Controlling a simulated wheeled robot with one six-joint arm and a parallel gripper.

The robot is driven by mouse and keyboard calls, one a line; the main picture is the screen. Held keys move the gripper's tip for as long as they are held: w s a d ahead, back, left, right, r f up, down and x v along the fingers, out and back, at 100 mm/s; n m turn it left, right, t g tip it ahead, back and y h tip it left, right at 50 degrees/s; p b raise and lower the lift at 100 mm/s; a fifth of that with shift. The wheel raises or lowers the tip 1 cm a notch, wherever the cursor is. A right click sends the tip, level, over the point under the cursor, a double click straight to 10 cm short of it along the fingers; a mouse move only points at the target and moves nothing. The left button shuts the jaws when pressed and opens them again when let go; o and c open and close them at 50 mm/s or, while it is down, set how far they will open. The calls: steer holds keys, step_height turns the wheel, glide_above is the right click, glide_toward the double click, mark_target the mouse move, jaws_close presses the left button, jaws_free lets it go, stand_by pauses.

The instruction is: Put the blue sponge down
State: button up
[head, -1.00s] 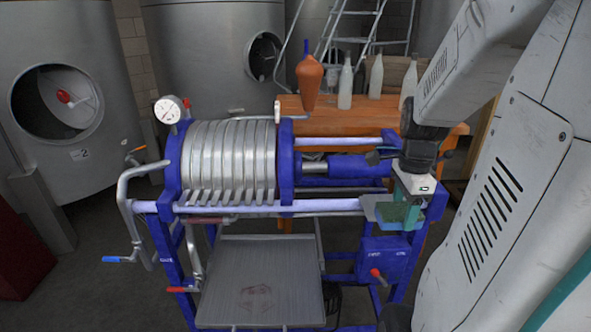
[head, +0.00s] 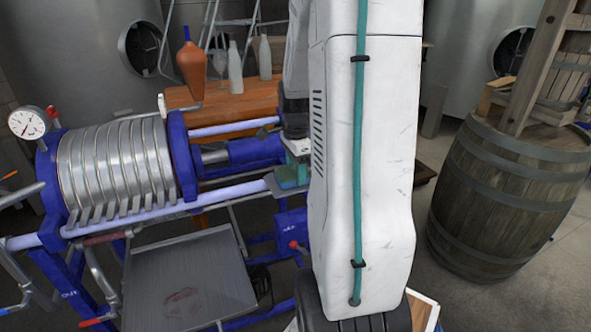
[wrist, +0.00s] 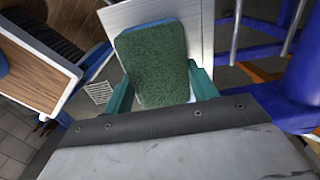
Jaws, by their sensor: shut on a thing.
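The blue sponge (wrist: 155,65) is between the teal fingers of my gripper (wrist: 162,90) in the wrist view. Its dark green scouring face is toward the camera, with a thin blue edge at the top. In the head view my gripper (head: 292,174) hangs beside the right end of the blue-framed filter press (head: 180,160), partly hidden by my arm. The sponge cannot be made out clearly there. In the wrist view, a pale flat panel (wrist: 198,22) lies behind the sponge; I cannot tell if they touch.
A grey drip tray (head: 190,280) sits low in front of the press. Behind is an orange-brown wooden table (head: 215,94) with white bottles (head: 235,68). A large barrel (head: 500,200) stands at right. A wood-topped piece (wrist: 30,60) shows at left in the wrist view.

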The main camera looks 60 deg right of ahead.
mark_target(295, 171)
steer(key=shift+f, duration=0.15)
steer(key=o, duration=0.9)
steer(key=shift+o, duration=0.2)
steer(key=shift+r, duration=0.2)
step_height(295, 171, up, 12)
steer(key=s+a+r+n, duration=0.1)
steer(key=a+r+n, duration=0.1)
steer(key=a+n, duration=0.45)
steer(key=a+r+n, duration=0.2)
steer(key=a+n, duration=0.1)
steer(key=a, duration=0.7)
steer(key=s+a+f+n+t, duration=0.1)
steer(key=s+a+f+n, duration=0.1)
steer(key=s+a+n, duration=0.9)
steer(key=a+n, duration=0.3)
steer(key=shift+a+f+n, duration=0.15)
steer(key=shift+a+n, duration=0.2)
steer(key=shift+a, duration=0.05)
